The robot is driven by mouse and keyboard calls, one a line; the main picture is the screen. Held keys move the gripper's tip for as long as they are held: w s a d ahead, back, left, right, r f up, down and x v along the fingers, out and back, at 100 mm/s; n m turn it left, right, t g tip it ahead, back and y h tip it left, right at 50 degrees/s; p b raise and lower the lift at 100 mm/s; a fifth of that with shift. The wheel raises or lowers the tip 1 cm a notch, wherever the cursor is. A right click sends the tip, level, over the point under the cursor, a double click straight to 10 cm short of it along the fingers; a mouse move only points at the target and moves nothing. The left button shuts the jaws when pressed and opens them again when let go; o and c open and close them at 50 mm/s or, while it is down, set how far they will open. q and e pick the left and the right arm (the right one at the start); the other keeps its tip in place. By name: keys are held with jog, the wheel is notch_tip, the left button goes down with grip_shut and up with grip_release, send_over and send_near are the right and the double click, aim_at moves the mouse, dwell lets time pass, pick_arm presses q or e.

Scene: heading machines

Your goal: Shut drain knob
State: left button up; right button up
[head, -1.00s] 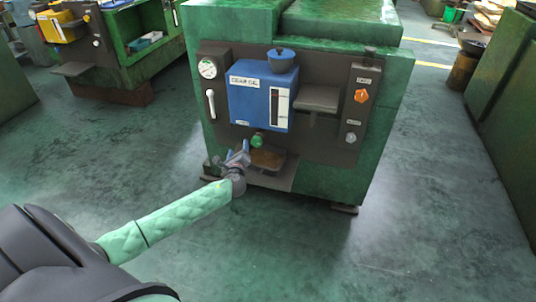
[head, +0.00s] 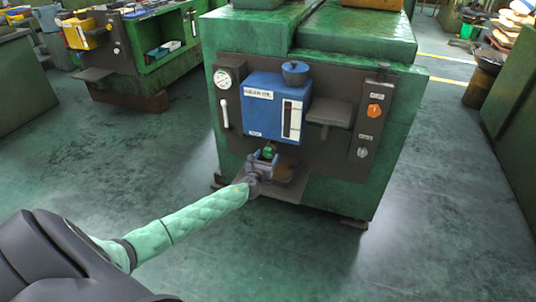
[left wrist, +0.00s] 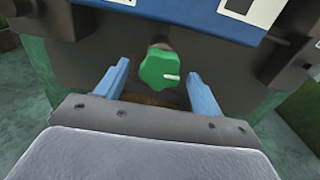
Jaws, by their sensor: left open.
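The green drain knob (head: 269,151) sits on the front of the green machine, just below the blue oil tank (head: 275,106). In the left wrist view the knob (left wrist: 160,69) is lobed, with a white mark pointing right. My left gripper (head: 263,158) is open in front of the knob. In the left wrist view its two blue fingers (left wrist: 158,88) stand on either side of the knob with gaps, apart from it. Whether the fingertips reach the knob's depth is hard to tell. My right gripper is not in view.
A grey ledge (head: 330,112) juts out right of the tank. An orange knob (head: 374,111) and a grey knob (head: 363,152) are on the right panel. A gauge (head: 222,78) is at upper left. A small tray (head: 290,184) lies below.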

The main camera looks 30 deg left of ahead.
pick_arm(q)
jog(key=shift+x, duration=1.15)
jog(key=c, duration=1)
jog(key=shift+f, duration=0.1)
